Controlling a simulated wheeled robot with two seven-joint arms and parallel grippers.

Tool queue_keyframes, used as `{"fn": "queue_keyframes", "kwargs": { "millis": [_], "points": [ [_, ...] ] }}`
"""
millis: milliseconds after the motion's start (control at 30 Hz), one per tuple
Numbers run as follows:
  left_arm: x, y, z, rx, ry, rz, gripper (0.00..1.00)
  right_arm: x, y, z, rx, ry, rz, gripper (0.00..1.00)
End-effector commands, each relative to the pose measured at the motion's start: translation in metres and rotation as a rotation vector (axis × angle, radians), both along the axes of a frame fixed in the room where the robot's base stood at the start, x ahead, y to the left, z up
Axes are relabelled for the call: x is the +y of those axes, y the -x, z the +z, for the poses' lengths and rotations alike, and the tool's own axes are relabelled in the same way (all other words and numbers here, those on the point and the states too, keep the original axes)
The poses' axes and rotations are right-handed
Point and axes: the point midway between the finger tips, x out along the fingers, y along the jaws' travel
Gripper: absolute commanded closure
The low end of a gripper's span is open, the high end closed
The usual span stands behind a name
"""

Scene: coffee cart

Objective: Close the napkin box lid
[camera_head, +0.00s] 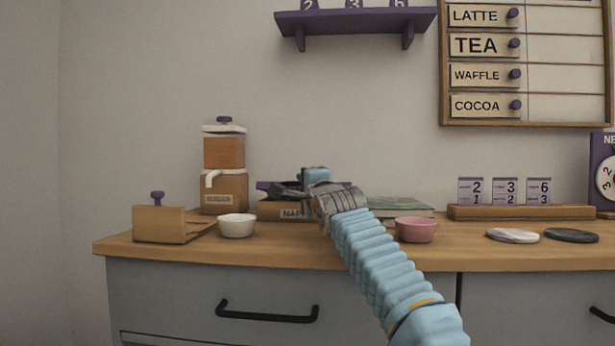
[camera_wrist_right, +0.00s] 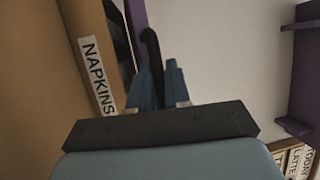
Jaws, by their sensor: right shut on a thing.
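The napkin box (camera_head: 270,211) is a tan wooden box at the middle back of the counter, with a label partly hidden by my right gripper (camera_head: 285,191). Its purple lid (camera_head: 264,185) shows at the top left of the box. In the right wrist view, the box front with the NAPKINS label (camera_wrist_right: 97,77) is at the left. There a dark gap lies between the box and the purple lid edge (camera_wrist_right: 136,25). A dark curved handle (camera_wrist_right: 151,47) reaches between the blue fingers, and my right gripper is shut on it. My left gripper is not in view.
A white bowl (camera_head: 237,225) and a small wooden box (camera_head: 160,224) stand to the left, with the sugar dispenser (camera_head: 224,180) behind. A pink bowl (camera_head: 416,229) and a green book (camera_head: 400,206) are right of the arm. Coasters (camera_head: 571,236) lie at the far right.

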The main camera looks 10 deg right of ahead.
Motion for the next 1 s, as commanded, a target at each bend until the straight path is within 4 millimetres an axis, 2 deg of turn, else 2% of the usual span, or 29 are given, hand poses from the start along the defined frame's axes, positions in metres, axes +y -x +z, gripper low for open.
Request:
{"fn": "queue_keyframes", "kwargs": {
  "millis": [33,133,600,633,767,1000],
  "points": [
    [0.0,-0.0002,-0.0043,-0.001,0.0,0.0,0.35,0.0,-0.0019,-0.0063,0.003,0.0,-0.001,1.0],
    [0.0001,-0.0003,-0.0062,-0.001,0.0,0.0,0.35,0.0001,-0.0032,-0.0091,0.003,0.0,-0.001,1.0],
    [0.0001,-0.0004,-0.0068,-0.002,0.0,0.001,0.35,0.0002,-0.0041,-0.0104,0.003,0.0,-0.001,1.0],
    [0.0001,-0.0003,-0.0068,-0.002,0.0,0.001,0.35,0.0001,-0.0041,-0.0103,0.003,0.0,-0.001,0.82],
    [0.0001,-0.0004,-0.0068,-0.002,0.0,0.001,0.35,0.0001,-0.0039,-0.0101,0.002,0.0,-0.001,0.62],
    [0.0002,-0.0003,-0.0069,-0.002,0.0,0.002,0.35,0.0002,-0.0035,-0.0094,0.001,0.0,0.0,0.62]
  ]
}}
